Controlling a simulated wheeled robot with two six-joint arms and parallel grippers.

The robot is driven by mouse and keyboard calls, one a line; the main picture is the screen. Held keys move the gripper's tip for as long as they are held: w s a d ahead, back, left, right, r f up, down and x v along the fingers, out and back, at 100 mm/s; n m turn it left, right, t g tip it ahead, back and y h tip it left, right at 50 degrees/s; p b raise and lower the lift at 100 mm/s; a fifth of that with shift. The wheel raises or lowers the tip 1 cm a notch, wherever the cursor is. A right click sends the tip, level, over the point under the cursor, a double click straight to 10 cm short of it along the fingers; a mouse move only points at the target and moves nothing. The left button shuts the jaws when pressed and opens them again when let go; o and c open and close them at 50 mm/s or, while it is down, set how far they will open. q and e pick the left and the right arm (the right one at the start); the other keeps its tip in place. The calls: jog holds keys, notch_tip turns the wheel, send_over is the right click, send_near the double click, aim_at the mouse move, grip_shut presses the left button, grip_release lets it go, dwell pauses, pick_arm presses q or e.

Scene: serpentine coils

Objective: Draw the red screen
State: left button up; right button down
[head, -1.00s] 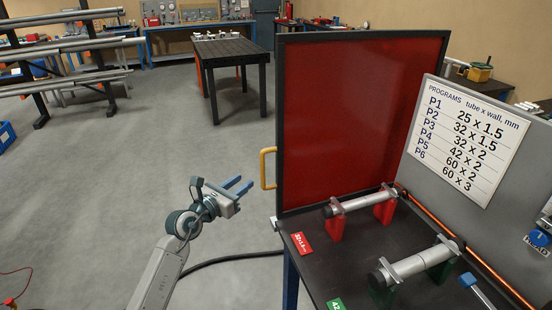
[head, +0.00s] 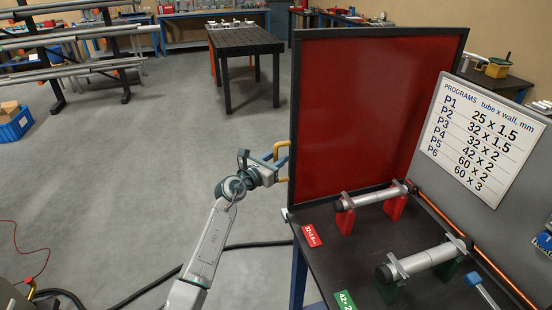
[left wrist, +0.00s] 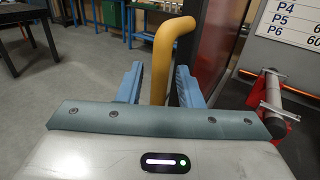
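The red screen (head: 370,110) is a translucent red panel in a black frame, standing upright at the bench's left side. Its yellow handle (head: 281,151) sticks out from the left edge of the frame. My left gripper (head: 280,160) is at the handle. In the left wrist view the yellow handle (left wrist: 163,62) stands between the two blue fingers (left wrist: 157,88), with gaps on both sides, so the gripper is open around it. My right gripper is not in view.
The dark bench (head: 375,245) carries a tube on red stands (head: 370,202), another on green stands (head: 425,259), and red and green labels. A programs board (head: 480,135) stands at right. A black cable lies on the floor at left, which is otherwise mostly open.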

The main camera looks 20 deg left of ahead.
pick_arm(q)
grip_shut()
